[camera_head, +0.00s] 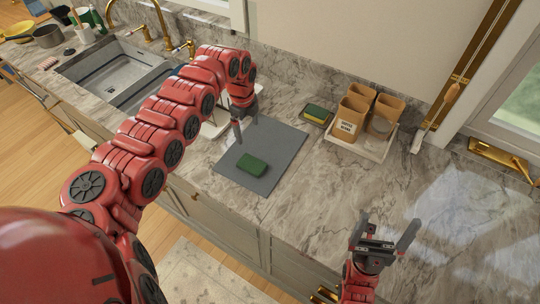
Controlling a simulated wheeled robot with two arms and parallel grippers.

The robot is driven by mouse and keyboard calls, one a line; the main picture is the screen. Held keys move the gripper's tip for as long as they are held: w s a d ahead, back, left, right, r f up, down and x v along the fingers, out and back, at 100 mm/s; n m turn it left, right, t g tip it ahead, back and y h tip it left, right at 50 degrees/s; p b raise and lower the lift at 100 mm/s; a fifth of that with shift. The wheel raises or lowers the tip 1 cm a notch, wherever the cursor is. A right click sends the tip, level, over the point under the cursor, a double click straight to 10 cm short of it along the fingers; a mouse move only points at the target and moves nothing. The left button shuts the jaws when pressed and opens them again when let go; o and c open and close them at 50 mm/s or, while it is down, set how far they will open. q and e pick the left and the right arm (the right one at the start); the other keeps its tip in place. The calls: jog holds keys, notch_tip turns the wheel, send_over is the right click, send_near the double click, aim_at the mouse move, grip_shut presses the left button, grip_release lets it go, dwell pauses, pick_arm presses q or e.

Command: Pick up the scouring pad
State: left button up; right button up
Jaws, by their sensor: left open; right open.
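A green scouring pad (252,164) lies flat on a grey mat (284,144) on the marble counter. A second green-and-yellow sponge (317,114) sits in a small holder behind the mat. My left gripper (239,137) hangs over the mat's back left part, behind and left of the pad, apart from it and pointing down. It is open and empty, though its fingers are seen edge-on. My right gripper (385,236) is open and empty near the counter's front edge, right of the mat.
Brown paper containers (351,117) stand in a white tray (364,145) right of the sponge holder. A double sink (116,72) with gold taps is at the left. A long-handled brush (431,121) leans at the wall. The counter between mat and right gripper is clear.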

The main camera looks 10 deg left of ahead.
pick_arm(q)
notch_tip(320, 180, down, 5)
jog(key=s, duration=0.1)
jog(key=b, duration=0.4)
send_over(250, 163)
jog(key=shift+g, duration=0.3)
jog(key=f, duration=0.6)
jog(key=shift+s+a, duration=0.15)
jog(key=shift+a, duration=0.15)
jog(key=shift+f+b, duration=0.4)
jog(key=shift+f, duration=0.3)
jog(key=f+b, duration=0.2)
jog(key=f, duration=0.1)
jog(key=f+b, duration=0.1)
jog(key=shift+w+d+f, duration=0.2)
jog(key=shift+d+f, duration=0.1)
jog(key=shift+f, duration=0.1)
jog(key=shift+a, duration=0.1)
jog(key=shift+c, duration=1.3)
jog(key=c, duration=1)
